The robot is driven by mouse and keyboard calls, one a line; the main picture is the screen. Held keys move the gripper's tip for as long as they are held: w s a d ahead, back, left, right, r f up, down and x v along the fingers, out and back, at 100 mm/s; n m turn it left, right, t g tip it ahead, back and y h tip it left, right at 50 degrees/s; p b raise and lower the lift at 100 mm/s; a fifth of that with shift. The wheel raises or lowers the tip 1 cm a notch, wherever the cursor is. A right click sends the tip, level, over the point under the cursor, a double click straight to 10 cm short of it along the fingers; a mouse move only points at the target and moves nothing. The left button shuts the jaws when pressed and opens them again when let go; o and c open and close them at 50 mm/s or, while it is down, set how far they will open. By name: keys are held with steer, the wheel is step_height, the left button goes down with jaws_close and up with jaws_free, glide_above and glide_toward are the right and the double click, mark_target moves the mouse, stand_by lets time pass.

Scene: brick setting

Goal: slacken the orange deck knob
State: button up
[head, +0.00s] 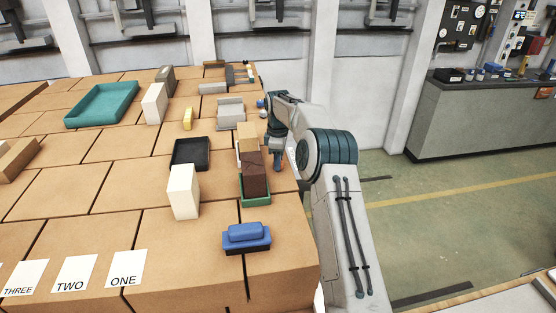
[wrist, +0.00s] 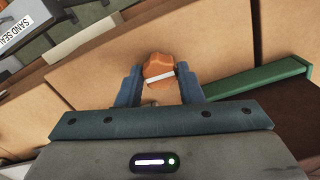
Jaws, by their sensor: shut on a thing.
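The orange deck knob (wrist: 158,65) shows in the wrist view, a faceted knob with a white bar across its top. It sits on the tan block surface between the two blue fingers of my gripper (wrist: 160,80). My gripper is shut on it, with a finger on its left and right sides. In the head view my gripper (head: 277,163) is low at the right edge of the tan deck, just right of the stacked brown blocks. The knob cannot be made out there, hidden by my arm and gripper.
A green tray (head: 256,202) holds the dark brown block (head: 255,178) beside my gripper; its green rim (wrist: 268,85) crosses the wrist view at right. A blue-topped block (head: 246,236), a white block (head: 183,192) and a black tray (head: 188,152) stand nearby.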

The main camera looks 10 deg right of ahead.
steer(key=shift+r, duration=0.1)
steer(key=o, duration=1)
steer(key=shift+c, duration=0.2)
step_height(320, 180, up, 14)
steer(key=shift+f, duration=0.2)
steer(key=shift+r, duration=0.1)
